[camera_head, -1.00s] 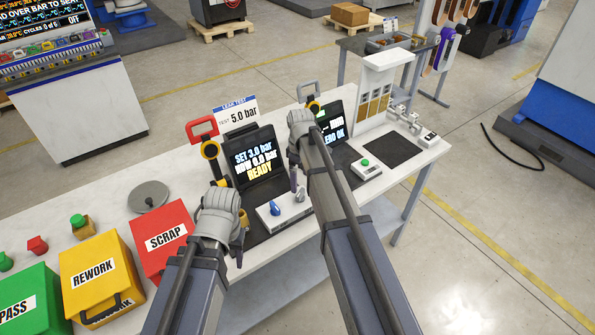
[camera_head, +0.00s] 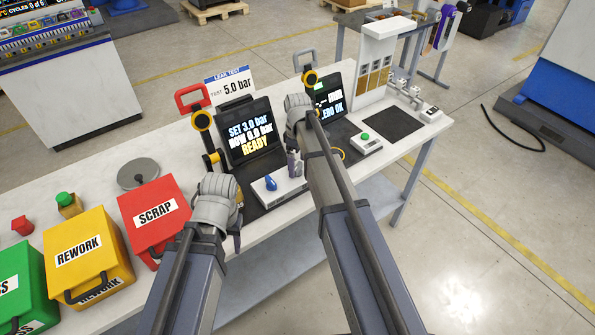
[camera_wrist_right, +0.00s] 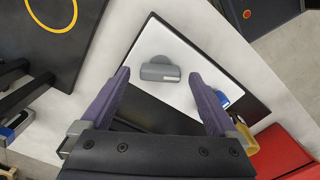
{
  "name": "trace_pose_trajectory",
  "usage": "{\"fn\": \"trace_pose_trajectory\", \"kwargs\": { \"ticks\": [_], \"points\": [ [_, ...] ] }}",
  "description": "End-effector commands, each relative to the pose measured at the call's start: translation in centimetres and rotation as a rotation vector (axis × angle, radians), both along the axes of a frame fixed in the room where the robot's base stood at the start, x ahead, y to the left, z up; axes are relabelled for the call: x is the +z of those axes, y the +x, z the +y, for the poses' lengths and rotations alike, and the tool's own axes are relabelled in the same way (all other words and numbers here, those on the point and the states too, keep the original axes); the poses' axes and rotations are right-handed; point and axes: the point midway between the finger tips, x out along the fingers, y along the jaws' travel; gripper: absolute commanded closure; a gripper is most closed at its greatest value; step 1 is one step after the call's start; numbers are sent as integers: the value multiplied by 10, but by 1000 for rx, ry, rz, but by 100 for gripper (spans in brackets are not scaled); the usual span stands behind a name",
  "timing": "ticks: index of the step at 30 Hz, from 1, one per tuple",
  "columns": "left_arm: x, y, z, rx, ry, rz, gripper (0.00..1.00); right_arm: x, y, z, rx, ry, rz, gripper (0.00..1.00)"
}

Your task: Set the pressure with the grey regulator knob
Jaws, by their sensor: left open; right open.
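The grey regulator knob (camera_wrist_right: 160,72) sits on a white panel (camera_wrist_right: 190,50) in the right wrist view, its bar lying nearly crosswise between my fingertips. My right gripper (camera_wrist_right: 158,82) is open, one finger on each side of the knob and apart from it. In the head view my right gripper (camera_head: 294,165) is above the panel's right part and largely hides the knob. A blue knob (camera_head: 271,183) is on the panel's left part. The screen (camera_head: 250,135) reads SET 3.0 bar, NOW 0.0 bar, READY. My left gripper (camera_head: 238,238) is open near the bench's front edge, partly hidden by its wrist.
The red SCRAP box (camera_head: 155,215) and yellow REWORK box (camera_head: 82,250) are to the left. A second screen (camera_head: 329,103) is behind my right arm.

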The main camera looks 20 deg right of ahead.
Motion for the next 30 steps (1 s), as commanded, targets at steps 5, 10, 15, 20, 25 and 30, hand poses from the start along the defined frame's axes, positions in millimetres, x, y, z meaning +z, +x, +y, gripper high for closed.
{"fn": "trace_pose_trajectory", "kwargs": {
  "ticks": [5,10,15,20,25,30],
  "points": [
    [-11,0,0,1,0,0,50,-11,0,0,0,0,0,5],
    [-10,0,0,1,0,0,50,-10,0,0,0,0,0,5],
    [-10,0,0,1,0,0,50,-10,0,0,0,0,0,16],
    [-10,0,0,0,0,0,50,-10,0,0,0,0,0,34],
    [-10,0,0,0,0,0,50,-10,0,0,0,0,0,53],
    [-10,0,0,0,0,0,50,-10,0,0,0,0,0,72]
  ]
}}
